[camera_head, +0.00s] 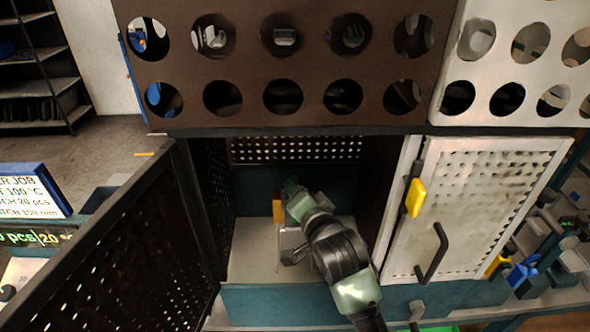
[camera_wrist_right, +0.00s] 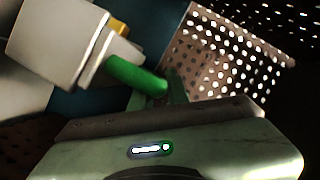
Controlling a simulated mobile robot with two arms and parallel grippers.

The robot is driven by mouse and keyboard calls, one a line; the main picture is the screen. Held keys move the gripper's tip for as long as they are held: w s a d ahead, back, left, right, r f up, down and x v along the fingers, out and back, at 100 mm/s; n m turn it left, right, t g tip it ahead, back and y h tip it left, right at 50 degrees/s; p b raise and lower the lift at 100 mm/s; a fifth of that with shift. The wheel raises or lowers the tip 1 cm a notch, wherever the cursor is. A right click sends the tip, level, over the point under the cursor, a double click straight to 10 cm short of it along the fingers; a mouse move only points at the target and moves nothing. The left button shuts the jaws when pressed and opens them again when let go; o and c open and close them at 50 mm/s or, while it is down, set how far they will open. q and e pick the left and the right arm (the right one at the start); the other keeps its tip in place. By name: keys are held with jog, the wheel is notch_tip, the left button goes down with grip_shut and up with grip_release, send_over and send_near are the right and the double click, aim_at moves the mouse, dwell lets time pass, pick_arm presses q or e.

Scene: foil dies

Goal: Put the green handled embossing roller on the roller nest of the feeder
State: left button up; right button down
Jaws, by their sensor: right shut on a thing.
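The embossing roller shows in the right wrist view as a pale grey cylinder with a stepped end and a green handle (camera_wrist_right: 135,74). My right gripper (camera_wrist_right: 160,92) is shut on that handle. In the head view my right arm reaches into the open cabinet bay, and the right gripper (camera_head: 298,203) is deep inside it. A grey metal part (camera_head: 291,243) lies beside the arm there; I cannot tell whether it belongs to the feeder or the roller. The roller nest cannot be made out. My left gripper is not in view.
A black perforated door (camera_head: 130,250) stands open on the left of the bay. A white perforated door (camera_head: 470,200) with a yellow latch (camera_head: 416,198) is closed on the right. A brown panel with round holes (camera_head: 285,62) overhangs the bay. The bay floor (camera_head: 250,262) is clear at left.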

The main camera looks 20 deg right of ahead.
aim_at(291, 235)
notch_tip(291, 235, down, 2)
jog(key=shift+f, duration=0.15)
jog(key=shift+w+f, duration=0.1)
jog(key=shift+f, duration=0.75)
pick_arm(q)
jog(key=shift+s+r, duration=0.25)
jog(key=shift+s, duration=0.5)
pick_arm(e)
jog(key=shift+f, duration=1.65)
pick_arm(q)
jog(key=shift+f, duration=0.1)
pick_arm(e)
jog(key=shift+f, duration=0.15)
jog(key=c, duration=1.6)
grip_release()
jog(key=shift+f, duration=0.25)
jog(key=shift+c, duration=0.2)
jog(key=shift+o, duration=1.4)
